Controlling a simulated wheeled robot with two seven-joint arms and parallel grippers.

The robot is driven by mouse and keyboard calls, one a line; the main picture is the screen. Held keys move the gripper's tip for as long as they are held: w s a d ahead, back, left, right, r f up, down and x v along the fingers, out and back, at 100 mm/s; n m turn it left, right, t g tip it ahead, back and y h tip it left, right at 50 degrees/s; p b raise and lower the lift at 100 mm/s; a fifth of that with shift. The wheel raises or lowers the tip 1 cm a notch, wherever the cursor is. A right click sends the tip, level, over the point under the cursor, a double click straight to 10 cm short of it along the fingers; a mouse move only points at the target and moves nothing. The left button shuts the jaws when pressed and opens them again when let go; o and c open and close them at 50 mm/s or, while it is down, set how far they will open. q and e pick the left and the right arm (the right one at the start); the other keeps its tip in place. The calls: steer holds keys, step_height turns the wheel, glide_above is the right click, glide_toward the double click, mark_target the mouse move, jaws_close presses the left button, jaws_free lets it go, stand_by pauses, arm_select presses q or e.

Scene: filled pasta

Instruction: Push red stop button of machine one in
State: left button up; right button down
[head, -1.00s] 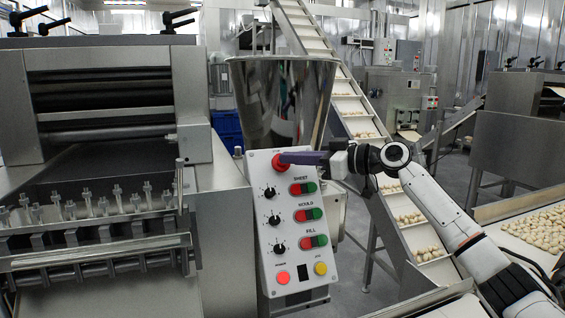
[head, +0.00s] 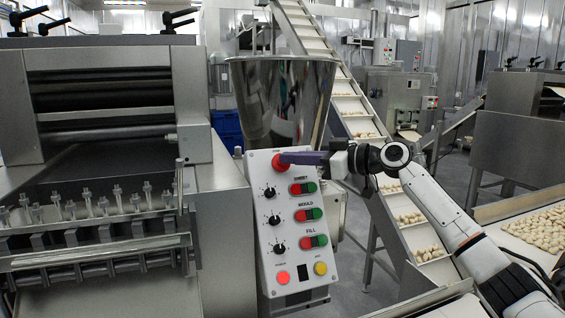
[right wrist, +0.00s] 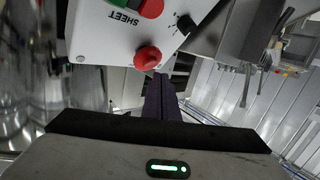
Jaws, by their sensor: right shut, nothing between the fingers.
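The red stop button (head: 280,161) is a round mushroom knob at the top of the white control panel (head: 262,212). In the right wrist view the red stop button (right wrist: 148,58) sticks out near the panel's edge. My right gripper (head: 288,158) is shut and empty, and its purple fingers (right wrist: 160,100) point at the button. In the head view the fingertips overlap the button's right side; in the wrist view they lie close to it. I cannot tell whether they touch it. My left gripper is not in view.
Below the button are black knobs (head: 270,192) and red-green switches labelled SHEET, MOULD and FILL (head: 313,241). A steel hopper (head: 280,95) stands behind the panel. A conveyor (head: 345,88) with pasta pieces runs behind my right arm. A roller machine (head: 105,90) fills the left.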

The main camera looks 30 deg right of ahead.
stand_by(0.4)
steer(key=shift+w+d+f, duration=0.1)
steer(key=shift+w+f, duration=0.15)
steer(key=shift+w, duration=0.1)
steer(key=shift+w+d+f, duration=0.1)
steer(key=shift+w+f, duration=0.15)
steer(key=shift+w, duration=0.15)
stand_by(0.9)
steer(key=shift+s, duration=0.1)
steer(key=shift+s+a+r, duration=0.2)
steer(key=shift+s+r, duration=0.25)
steer(key=shift+s, duration=0.2)
steer(key=shift+s+a+r+b, duration=0.15)
steer(key=shift+s+r+b, duration=0.1)
steer(key=shift+s+r, duration=0.35)
steer(key=shift+s+a+r+b, duration=0.2)
steer(key=shift+s+r, duration=0.1)
steer(key=shift+s, duration=0.5)
steer(key=shift+s+a+r+b, duration=0.15)
steer(key=shift+s+r+b, duration=0.1)
steer(key=shift+s+r, duration=0.35)
steer(key=shift+s+f, duration=0.1)
steer(key=shift+f, duration=0.15)
